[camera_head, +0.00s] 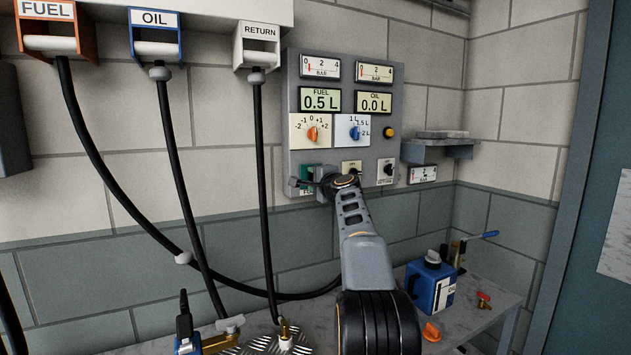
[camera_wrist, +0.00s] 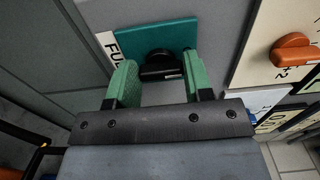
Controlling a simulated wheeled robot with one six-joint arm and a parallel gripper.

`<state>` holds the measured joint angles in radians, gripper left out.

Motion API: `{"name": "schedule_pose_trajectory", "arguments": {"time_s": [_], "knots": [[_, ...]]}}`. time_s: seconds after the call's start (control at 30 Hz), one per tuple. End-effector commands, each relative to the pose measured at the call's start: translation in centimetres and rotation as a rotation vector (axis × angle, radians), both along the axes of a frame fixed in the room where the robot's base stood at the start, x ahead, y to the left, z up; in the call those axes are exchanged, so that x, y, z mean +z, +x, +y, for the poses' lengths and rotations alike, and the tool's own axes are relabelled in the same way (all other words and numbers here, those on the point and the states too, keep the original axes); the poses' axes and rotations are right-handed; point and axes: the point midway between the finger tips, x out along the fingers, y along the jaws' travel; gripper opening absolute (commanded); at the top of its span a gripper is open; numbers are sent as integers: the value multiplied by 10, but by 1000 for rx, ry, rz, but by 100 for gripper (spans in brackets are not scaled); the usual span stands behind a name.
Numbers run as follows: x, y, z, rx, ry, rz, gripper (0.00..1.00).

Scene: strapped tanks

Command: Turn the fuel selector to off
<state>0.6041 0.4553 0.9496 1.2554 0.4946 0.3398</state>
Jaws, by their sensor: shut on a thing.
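The fuel selector is a black knob (camera_wrist: 160,66) on a teal plate (camera_wrist: 178,38), with a white label strip partly reading "FU" beside it in the wrist view. My gripper (camera_wrist: 158,76) is shut on this knob, with a green-padded finger at each side. In the head view the teal plate (camera_head: 307,172) shows at the lower left of the grey panel (camera_head: 345,150). My gripper (camera_head: 316,187) covers much of it there, and the knob's position marks are hidden.
An orange knob (camera_head: 312,134) and a blue knob (camera_head: 354,133) sit above on the panel. A return selector (camera_head: 387,169) is to the right. Black hoses (camera_head: 180,165) hang at the left. A blue can (camera_head: 431,284) stands on the bench.

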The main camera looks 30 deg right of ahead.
Motion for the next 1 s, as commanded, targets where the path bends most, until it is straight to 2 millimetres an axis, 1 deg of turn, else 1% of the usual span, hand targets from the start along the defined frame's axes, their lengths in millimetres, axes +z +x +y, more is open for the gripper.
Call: {"name": "schedule_pose_trajectory", "arguments": {"time_s": [0.17,0.2,0.47,0.77,0.87,0.97,1.0], "knots": [[0,0,0,0,-3,1,23],[0,0,0,0,-3,1,48],[0,0,0,0,-1,0,72],[-1,-3,0,-1,0,0,72],[-2,-13,2,-1,-1,-1,72],[-4,-30,4,-2,0,-2,72],[-3,-39,5,-3,0,-2,72]]}}
